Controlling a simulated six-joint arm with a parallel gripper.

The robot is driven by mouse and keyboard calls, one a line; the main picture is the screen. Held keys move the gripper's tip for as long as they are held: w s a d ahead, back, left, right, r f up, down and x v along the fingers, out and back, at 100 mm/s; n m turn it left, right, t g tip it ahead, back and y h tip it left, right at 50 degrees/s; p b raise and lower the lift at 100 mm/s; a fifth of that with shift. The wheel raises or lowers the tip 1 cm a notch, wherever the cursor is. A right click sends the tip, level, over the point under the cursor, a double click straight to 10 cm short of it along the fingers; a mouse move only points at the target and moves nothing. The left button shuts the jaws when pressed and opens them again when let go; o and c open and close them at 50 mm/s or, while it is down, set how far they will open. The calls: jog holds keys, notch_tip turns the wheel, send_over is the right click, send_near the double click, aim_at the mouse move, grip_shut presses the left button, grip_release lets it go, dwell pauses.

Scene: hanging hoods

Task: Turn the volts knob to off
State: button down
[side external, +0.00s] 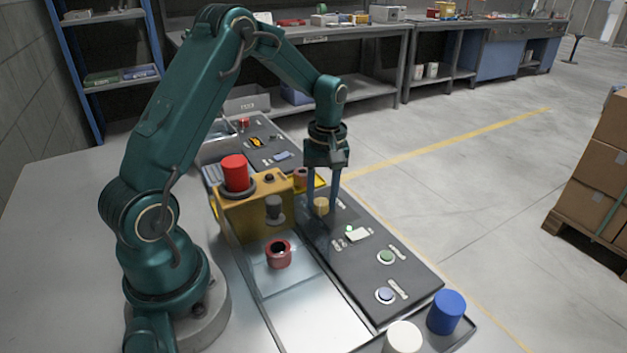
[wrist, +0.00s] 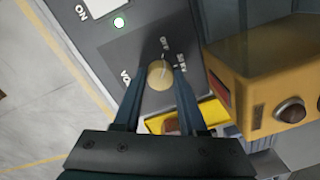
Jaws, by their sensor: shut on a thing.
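The volts knob (side external: 321,205) is a tan round knob on the dark panel. My gripper (side external: 321,209) points down over it, with one finger on each side. In the wrist view the knob (wrist: 159,76) sits between the two fingers, which are shut on it. Printed marks show around it: part of "VOLTS" at the lower left, "OFF" above, and another mark at the upper right that is hard to read. A thin line shows on the knob's face, but its exact heading is hard to tell.
A yellow box with a red button (side external: 235,172) stands left of the panel. A white switch (side external: 357,234) with a green light (wrist: 119,22) is beside the knob. Green (side external: 386,257) and blue (side external: 385,295) knobs lie nearer. Blue (side external: 446,312) and white cylinders (side external: 403,337) stand in front.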

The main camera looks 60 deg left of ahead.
aim_at(323, 201)
jog(key=shift+n, duration=0.7)
jog(key=shift+c, duration=2.3)
grip_release()
jog(key=shift+w+r, duration=0.15)
jog(key=shift+r, duration=2.45)
